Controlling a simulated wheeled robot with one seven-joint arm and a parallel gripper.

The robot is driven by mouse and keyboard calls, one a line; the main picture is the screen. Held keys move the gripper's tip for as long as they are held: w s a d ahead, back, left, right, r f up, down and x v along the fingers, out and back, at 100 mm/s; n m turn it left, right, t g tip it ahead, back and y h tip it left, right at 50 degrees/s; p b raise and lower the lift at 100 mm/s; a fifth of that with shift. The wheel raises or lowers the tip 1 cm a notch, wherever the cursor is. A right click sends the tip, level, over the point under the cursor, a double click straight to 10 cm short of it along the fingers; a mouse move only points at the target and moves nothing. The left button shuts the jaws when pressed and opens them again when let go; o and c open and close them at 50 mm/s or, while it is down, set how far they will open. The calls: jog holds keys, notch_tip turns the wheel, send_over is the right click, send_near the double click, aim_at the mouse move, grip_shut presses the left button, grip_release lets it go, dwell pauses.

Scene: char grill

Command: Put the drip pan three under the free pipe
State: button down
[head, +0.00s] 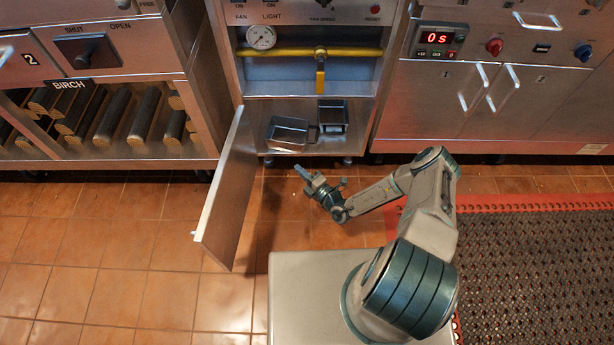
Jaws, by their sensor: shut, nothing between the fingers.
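Two small metal pans show on the cabinet floor in the head view. One pan (288,132) lies to the left, turned at an angle and near the front edge. The other pan (332,116) stands further right and back, below the yellow valve handle (320,78). I cannot tell which is drip pan three, as no number is readable. A yellow pipe (350,52) crosses the cabinet above them. My gripper (302,174) is shut and empty, in front of the cabinet and apart from both pans. The pipe's lower outlet is not clearly visible.
The cabinet door (228,190) stands open at the left, jutting toward me. A log rack (110,118) is further left. Closed steel cabinets (440,100) stand at the right. A dark mat with red edging (540,250) lies on the right floor. The tiles ahead are clear.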

aim_at(285, 147)
jog(key=w+a+b, duration=0.1)
jog(key=w, duration=0.1)
jog(key=w+a, duration=0.1)
jog(key=w, duration=0.2)
jog(key=w+b, duration=0.1)
jog(key=w, duration=0.1)
jog(key=shift+w+a+b, duration=0.3)
jog(key=shift+a+b, duration=0.05)
jog(key=shift+a, duration=0.05)
